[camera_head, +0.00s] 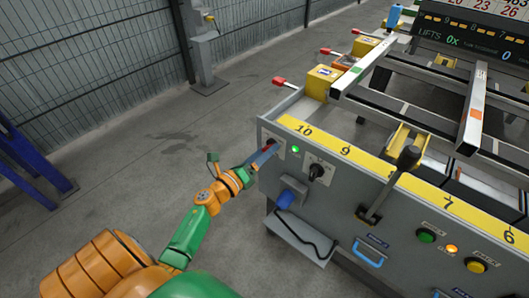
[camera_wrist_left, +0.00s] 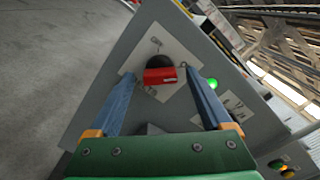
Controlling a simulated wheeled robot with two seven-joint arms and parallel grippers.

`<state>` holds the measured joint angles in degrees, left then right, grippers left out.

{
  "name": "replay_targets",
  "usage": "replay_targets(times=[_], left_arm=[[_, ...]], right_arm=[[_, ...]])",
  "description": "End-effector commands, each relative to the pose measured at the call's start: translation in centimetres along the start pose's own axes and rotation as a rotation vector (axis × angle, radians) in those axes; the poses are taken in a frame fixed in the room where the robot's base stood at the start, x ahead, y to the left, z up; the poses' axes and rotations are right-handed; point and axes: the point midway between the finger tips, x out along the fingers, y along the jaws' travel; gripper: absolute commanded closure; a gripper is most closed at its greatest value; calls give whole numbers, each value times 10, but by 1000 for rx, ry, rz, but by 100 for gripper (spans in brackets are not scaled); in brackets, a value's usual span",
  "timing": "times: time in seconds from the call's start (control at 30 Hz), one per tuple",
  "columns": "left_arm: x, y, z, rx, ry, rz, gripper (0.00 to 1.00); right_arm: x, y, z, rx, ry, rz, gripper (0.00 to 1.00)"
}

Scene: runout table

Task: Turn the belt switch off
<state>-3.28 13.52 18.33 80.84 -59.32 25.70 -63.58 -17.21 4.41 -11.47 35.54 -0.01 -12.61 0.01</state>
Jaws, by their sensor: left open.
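A rotary switch with a red handle on a black round base (camera_wrist_left: 159,66) sits on a pale plate on the grey panel. Its label is too small to read. My left gripper (camera_wrist_left: 160,74) is open, with one blue finger on each side of the red handle; I cannot tell whether they touch it. In the head view my left gripper (camera_head: 264,157) is at the panel's left end and mostly hides the switch, with only a bit of red (camera_head: 268,148) showing. A lit green lamp (camera_head: 295,149) is just right of it. My right gripper is out of view.
To the right on the panel are a black knob (camera_head: 316,172), a blue plug (camera_head: 290,193), a black-knobbed lever (camera_head: 407,160) that sticks out, and green (camera_head: 426,236) and yellow (camera_head: 475,265) buttons. Open floor (camera_head: 120,150) lies to the left.

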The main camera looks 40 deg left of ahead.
Motion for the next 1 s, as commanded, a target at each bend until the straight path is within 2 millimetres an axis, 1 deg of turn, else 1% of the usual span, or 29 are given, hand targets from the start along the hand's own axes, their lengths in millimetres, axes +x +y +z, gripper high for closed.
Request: replay_targets(times=[0.07,0.23,0.27,0.3,0.37,0.4,0.47,0.5,0.57,0.77,1.0], left_arm=[[4,0,0,-1,0,1,18],[4,0,0,-2,0,2,18],[4,0,0,-2,0,2,20],[4,0,0,-2,0,1,31],[4,0,0,-3,0,1,47],[4,0,0,-3,0,1,58],[4,0,0,-3,0,2,74],[4,0,0,-3,0,2,85],[4,0,0,-3,0,2,100],[4,0,0,-17,1,2,100],[4,0,0,-121,1,2,100]], right_arm=[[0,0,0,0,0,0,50],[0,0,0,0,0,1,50],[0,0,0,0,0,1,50],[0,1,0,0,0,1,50],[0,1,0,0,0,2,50],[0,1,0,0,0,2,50],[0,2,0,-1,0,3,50],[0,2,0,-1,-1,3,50],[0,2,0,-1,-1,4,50],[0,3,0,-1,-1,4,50],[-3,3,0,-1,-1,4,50]])
